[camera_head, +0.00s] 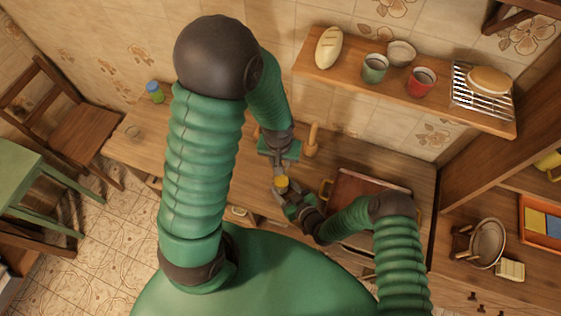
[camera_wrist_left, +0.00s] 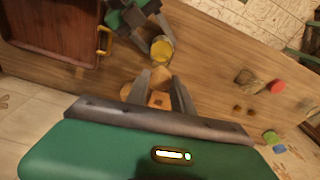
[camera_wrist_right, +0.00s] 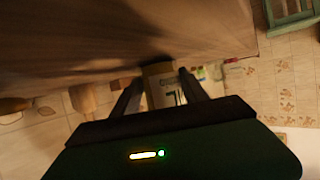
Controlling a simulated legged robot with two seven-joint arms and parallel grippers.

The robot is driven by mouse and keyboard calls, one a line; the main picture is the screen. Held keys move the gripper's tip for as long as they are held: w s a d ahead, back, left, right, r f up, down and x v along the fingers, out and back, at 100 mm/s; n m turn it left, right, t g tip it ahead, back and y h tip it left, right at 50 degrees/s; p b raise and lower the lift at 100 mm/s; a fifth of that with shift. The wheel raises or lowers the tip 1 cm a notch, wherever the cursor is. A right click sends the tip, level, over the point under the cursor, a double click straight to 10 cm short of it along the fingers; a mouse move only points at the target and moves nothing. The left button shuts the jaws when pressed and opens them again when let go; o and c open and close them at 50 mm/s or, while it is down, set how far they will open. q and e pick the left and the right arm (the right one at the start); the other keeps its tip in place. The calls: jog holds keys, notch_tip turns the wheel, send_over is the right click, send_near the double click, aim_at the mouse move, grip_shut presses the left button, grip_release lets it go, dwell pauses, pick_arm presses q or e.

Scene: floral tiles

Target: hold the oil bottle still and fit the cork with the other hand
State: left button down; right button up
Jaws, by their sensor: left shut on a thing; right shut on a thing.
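The oil bottle (camera_wrist_right: 160,85), yellowish with a pale label, is between the fingers of my right gripper (camera_wrist_right: 161,88) in the right wrist view. Its yellow top shows in the head view (camera_head: 282,183) and in the left wrist view (camera_wrist_left: 162,48). My right gripper (camera_head: 291,198) is shut on it. My left gripper (camera_wrist_left: 164,88) is shut on the small tan cork (camera_wrist_left: 160,75). In the left wrist view the cork appears just below the bottle's top, with a small gap between them. In the head view my left gripper (camera_head: 278,146) hides the cork.
A brown tray with yellow handles (camera_head: 360,188) lies on the counter at right. A wooden mill-like object (camera_head: 311,140) stands close to my left gripper. A wall shelf (camera_head: 440,105) holds bread, cups and a rack. A small blue-lidded jar (camera_head: 154,92) stands at left.

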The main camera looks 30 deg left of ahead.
pick_arm(q)
jog(key=shift+f, duration=0.75)
jog(key=shift+d+f, duration=0.1)
jog(key=shift+f, duration=1.2)
dwell(0.8)
jog(key=shift+r, duration=0.15)
jog(key=shift+r, duration=1)
jog(key=shift+f, duration=1.05)
dwell(0.7)
jog(key=c, duration=1)
grip_release()
jog(key=shift+c, duration=0.2)
